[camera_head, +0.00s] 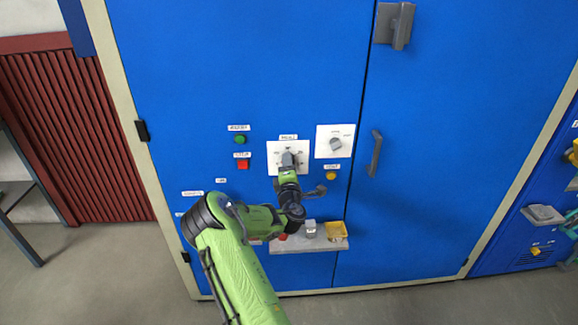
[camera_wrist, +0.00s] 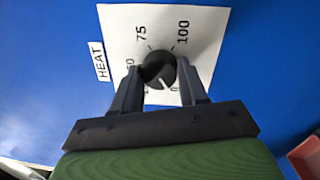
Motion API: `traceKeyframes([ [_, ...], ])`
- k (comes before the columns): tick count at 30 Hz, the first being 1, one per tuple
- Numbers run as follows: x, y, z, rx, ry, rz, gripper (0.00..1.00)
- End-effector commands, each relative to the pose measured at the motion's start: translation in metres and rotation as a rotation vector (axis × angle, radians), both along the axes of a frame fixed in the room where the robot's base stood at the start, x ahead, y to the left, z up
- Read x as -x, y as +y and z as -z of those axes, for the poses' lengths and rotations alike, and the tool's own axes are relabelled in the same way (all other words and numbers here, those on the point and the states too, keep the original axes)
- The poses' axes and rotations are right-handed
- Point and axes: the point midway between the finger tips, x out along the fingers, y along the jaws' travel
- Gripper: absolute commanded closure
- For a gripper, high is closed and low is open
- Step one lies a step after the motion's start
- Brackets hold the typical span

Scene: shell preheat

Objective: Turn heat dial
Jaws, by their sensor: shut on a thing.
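The heat dial (camera_wrist: 157,66) is a dark round knob on a white plate (camera_wrist: 207,30) labelled HEAT, with 75 and 100 readable and other marks partly hidden by the fingers. A short white pointer line shows on the dial's lower right side, near a 0. The plate (camera_head: 274,150) also shows in the head view on the blue cabinet, where my gripper covers the dial. My gripper (camera_head: 289,160) is shut on the dial, one finger on each side of it, as the wrist view shows.
A second white plate with a grey knob (camera_head: 335,144) is just right. Green (camera_head: 239,139), red (camera_head: 243,164) and yellow (camera_head: 331,176) buttons are nearby. Below, a small shelf (camera_head: 290,248) holds a grey item (camera_head: 310,229) and a yellow tray (camera_head: 337,231). A door handle (camera_head: 375,153) stands out farther right.

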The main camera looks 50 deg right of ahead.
Motion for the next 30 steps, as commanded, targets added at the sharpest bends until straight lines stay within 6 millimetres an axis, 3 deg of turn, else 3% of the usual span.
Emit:
traceKeyframes([
  [13, -0.0001, 0.0004, 0.0011, 0.006, 0.009, 0.000, 0.88],
  [14, -0.0001, 0.0004, 0.0011, 0.006, 0.009, 0.000, 0.53],
  [18, 0.0000, 0.0002, 0.0009, 0.005, 0.009, 0.000, 0.32],
  [30, -0.0056, 0.0032, 0.0023, 0.005, 0.006, 0.001, 0.32],
])
